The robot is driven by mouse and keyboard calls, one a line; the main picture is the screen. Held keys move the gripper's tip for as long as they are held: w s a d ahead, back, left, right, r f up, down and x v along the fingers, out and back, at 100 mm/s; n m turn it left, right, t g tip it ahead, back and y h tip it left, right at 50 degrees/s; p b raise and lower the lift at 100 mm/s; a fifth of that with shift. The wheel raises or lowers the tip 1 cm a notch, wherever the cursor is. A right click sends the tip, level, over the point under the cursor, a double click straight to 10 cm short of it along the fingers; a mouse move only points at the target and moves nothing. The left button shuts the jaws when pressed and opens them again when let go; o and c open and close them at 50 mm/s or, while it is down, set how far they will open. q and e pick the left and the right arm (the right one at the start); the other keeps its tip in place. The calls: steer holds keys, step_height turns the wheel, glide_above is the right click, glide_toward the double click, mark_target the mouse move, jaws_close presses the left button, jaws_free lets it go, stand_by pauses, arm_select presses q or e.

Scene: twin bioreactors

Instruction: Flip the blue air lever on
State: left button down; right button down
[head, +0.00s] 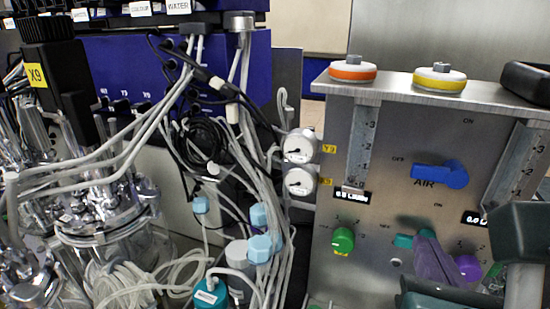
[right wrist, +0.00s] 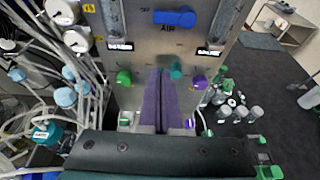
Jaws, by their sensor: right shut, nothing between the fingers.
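The blue air lever (head: 441,174) is on the metal control panel, above the word AIR. It lies roughly horizontal, with its narrow end to the left toward the OFF mark and its round hub at the right. It also shows at the top of the right wrist view (right wrist: 175,18). My right gripper (head: 426,238), with purple fingers, is shut and empty. Its tips are below the blue lever, apart from it, in front of a teal lever (head: 403,241) that they partly cover. The fingers also show in the right wrist view (right wrist: 161,75). My left gripper is not in view.
A green knob (head: 343,240) and a purple knob (head: 467,266) flank the teal lever. Flow gauges (head: 361,150) stand on both sides of the blue lever. Tubes, cables and glass vessels (head: 110,235) crowd the left.

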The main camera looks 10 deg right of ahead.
mark_target(438, 171)
stand_by(0.3)
steer(key=shift+w, duration=0.1)
steer(key=w+d+p, duration=0.1)
steer(key=w, duration=0.1)
steer(key=w+d+p, duration=0.1)
steer(key=w+d, duration=0.1)
steer(key=w, duration=0.1)
steer(key=w+d+p, duration=0.2)
steer(key=w, duration=0.1)
steer(key=shift+f, duration=0.3)
steer(key=shift+r+p, duration=0.55)
steer(key=shift+r, duration=0.15)
